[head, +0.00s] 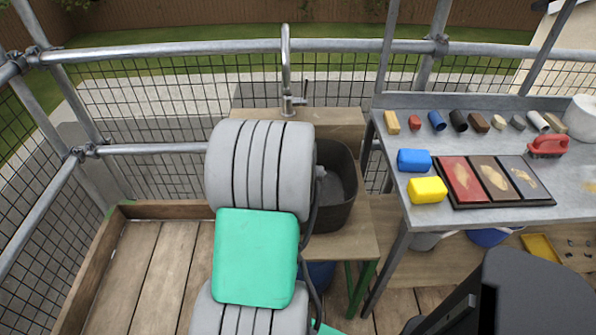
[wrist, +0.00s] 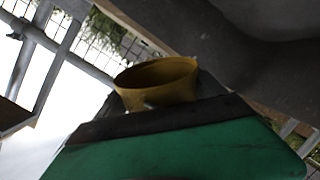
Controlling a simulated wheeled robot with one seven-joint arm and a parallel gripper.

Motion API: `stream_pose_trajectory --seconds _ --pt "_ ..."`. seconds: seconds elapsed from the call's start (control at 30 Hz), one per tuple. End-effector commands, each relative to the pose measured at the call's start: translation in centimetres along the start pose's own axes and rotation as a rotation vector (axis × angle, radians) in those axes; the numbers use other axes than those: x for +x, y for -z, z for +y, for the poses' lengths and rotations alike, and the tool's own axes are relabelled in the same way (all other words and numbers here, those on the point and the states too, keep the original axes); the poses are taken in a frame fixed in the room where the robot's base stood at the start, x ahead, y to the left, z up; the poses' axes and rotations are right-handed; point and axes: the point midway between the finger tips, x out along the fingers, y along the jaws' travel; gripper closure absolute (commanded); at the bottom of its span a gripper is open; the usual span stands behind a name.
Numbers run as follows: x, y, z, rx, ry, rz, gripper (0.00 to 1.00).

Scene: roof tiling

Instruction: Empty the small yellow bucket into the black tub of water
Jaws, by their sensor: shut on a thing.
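The black tub (head: 338,217) stands on a wooden bench below a tall metal tap. My grey and green arm covers its left side. Its inside looks dark, and I cannot make out the water. In the wrist view the small yellow bucket (wrist: 150,92) is at my gripper (wrist: 152,108), which is shut on it. Its round rim shows above the black edge of the green gripper body, and its lower part is hidden. I cannot tell its contents or its exact tilt. In the head view, neither bucket nor gripper shows; my arm blocks that area.
The tap (head: 287,75) rises behind the tub. A grey table (head: 400,200) at right holds a blue block (head: 414,160), a yellow block (head: 427,190), a colour panel (head: 492,203) and several small items. Scaffold rails (head: 180,48) and mesh border the plank floor (head: 150,265).

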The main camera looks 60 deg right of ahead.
Motion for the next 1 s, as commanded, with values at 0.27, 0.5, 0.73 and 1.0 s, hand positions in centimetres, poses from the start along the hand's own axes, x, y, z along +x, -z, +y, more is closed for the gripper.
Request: stream_pose_trajectory --seconds 0.27,0.5,0.73,1.0 --pt "0.09 -1.50 -0.06 0.170 -0.009 0.059 0.59" --pt "-0.18 -0.80 0.56 0.191 -0.002 0.066 0.59" --pt "-0.16 -0.86 0.50 0.191 -0.003 0.066 0.59" --pt "-0.16 -0.87 0.50 0.191 -0.003 0.066 0.59"
